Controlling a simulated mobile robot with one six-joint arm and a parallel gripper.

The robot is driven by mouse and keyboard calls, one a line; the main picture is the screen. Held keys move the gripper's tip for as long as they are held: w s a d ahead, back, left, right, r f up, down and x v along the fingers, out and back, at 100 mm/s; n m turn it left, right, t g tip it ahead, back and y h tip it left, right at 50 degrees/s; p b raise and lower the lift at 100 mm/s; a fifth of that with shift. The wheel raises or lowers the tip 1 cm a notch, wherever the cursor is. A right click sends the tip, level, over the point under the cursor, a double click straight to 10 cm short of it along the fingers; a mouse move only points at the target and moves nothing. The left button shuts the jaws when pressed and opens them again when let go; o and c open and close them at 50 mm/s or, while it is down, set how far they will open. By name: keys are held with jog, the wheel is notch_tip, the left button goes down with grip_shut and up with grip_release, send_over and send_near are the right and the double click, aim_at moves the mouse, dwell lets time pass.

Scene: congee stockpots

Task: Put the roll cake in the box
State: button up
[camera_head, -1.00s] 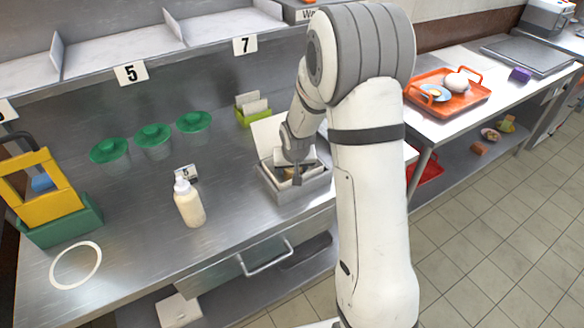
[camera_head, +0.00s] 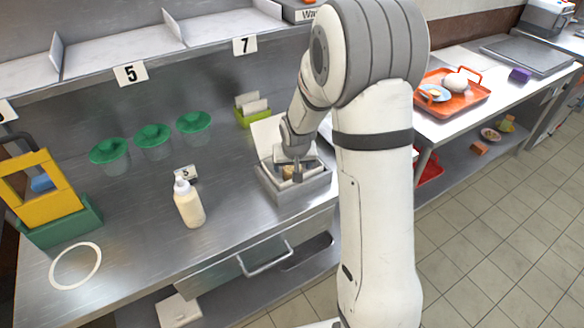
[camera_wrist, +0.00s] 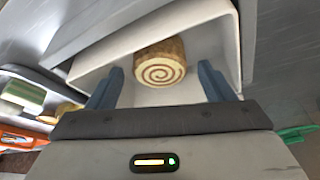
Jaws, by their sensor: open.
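The roll cake (camera_wrist: 160,66) shows a brown outside and a cream and brown spiral end in the wrist view. It lies in the open pale box (camera_wrist: 206,46), between the fingers and a little beyond them. In the head view the roll cake (camera_head: 288,172) is a small tan shape inside the grey box (camera_head: 285,193) on the steel counter, partly hidden. My gripper (camera_wrist: 162,90) is open, its two blue-grey fingers apart, with a gap to the cake on both sides. In the head view my gripper (camera_head: 297,172) is over the box.
A cream bottle (camera_head: 188,203), several green cups (camera_head: 152,140) and a green and yellow caddy (camera_head: 58,222) stand left on the counter. A green holder with cards (camera_head: 252,110) is behind the box. An orange tray (camera_head: 460,98) sits on the right table.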

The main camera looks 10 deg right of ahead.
jog(key=v, duration=1)
jog(key=s+r+g, duration=0.1)
jog(key=s+r, duration=0.2)
jog(key=s, duration=0.9)
jog(key=s+r+g, duration=0.1)
jog(key=s+r, duration=0.2)
jog(key=s, duration=0.9)
jog(key=shift+d+r+n, duration=0.2)
jog(key=shift+r+n, duration=0.2)
